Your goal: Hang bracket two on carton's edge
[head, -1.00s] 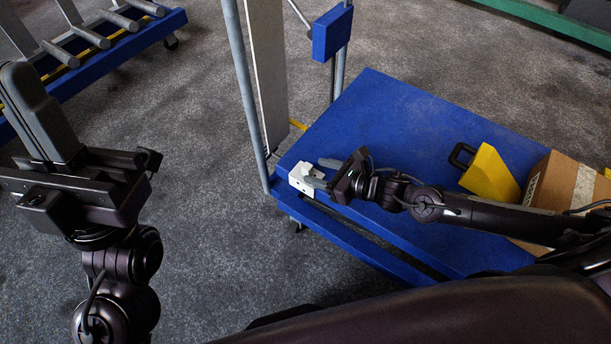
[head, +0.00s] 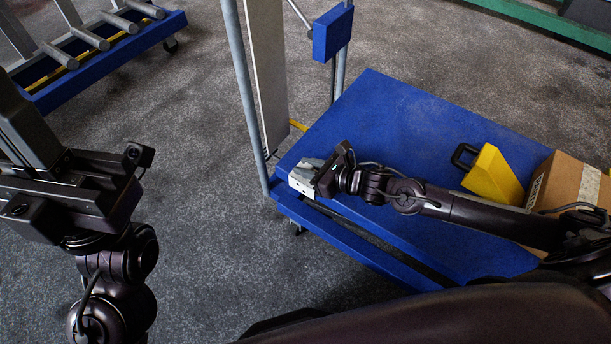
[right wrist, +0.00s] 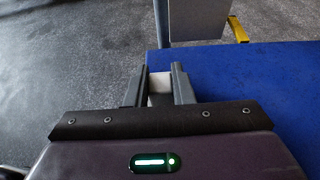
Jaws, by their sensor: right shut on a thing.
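A small white block-like piece, which looks like the bracket (head: 300,183), sits at the left corner of the blue platform. My right gripper (head: 313,168) is over it, with its fingers on either side. In the right wrist view the white piece (right wrist: 160,86) is between the two fingertips (right wrist: 161,72). The jaws are shut on it, and they hide part of it. The brown carton (head: 566,188) stands at the platform's right side, partly behind my right arm. My left gripper (head: 45,150) is at the far left, away from the platform; its jaw gap cannot be made out.
The blue platform (head: 400,120) is mostly clear in the middle. A yellow wedge-like piece (head: 494,177) with a black handle (head: 463,155) is beside the carton. Upright posts with a blue box (head: 332,32) rise at the platform's left end. A blue rack (head: 100,60) stands at upper left.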

